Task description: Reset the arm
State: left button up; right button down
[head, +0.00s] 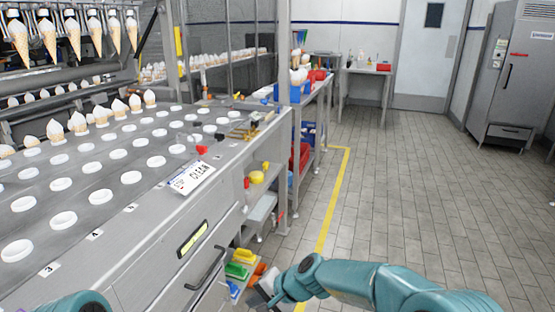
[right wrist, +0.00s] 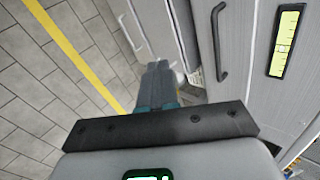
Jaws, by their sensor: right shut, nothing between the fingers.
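My right arm, teal, comes in from the bottom right of the head view. Its gripper (head: 262,291) is a small dark grey shape at the bottom middle, beside the front of the steel machine (head: 150,262) and low over the floor. The gripper is shut and empty. In the right wrist view, the dark bar of its mount crosses the lower middle, with floor and a steel cabinet front beyond. Only a teal piece of my left arm shows at the bottom left of the head view; its gripper is out of view.
The machine's top holds rows of white round holders (head: 63,220) and several cones (head: 78,122). A shelf with coloured items (head: 240,263) is close to my right gripper. A yellow floor line (head: 333,205) runs past. Open tiled floor (head: 430,190) lies at the right.

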jog(key=s+d+f+m+g+h, duration=0.1)
jog(key=s+d+f, duration=0.2)
jog(key=d+f, duration=0.25)
jog(key=s+d+f+g+h, duration=0.1)
jog(key=s+d+f, duration=0.25)
jog(key=f, duration=0.25)
jog(key=s+d+f+n+g+h, duration=0.1)
jog(key=s+d+f, duration=0.4)
jog(key=s, duration=0.3)
jog(key=s+d+f+g+h, duration=0.1)
jog(key=s+d+f, duration=0.45)
jog(key=s, duration=0.35)
jog(key=s+n, duration=0.2)
jog(key=s, duration=0.4)
notch_tip(320, 180, up, 14)
jog(key=n+t+p, duration=0.1)
jog(key=p, duration=1.3)
jog(key=shift+w+a+n, duration=0.3)
jog(key=shift+w+a, duration=0.1)
jog(key=shift+w, duration=0.05)
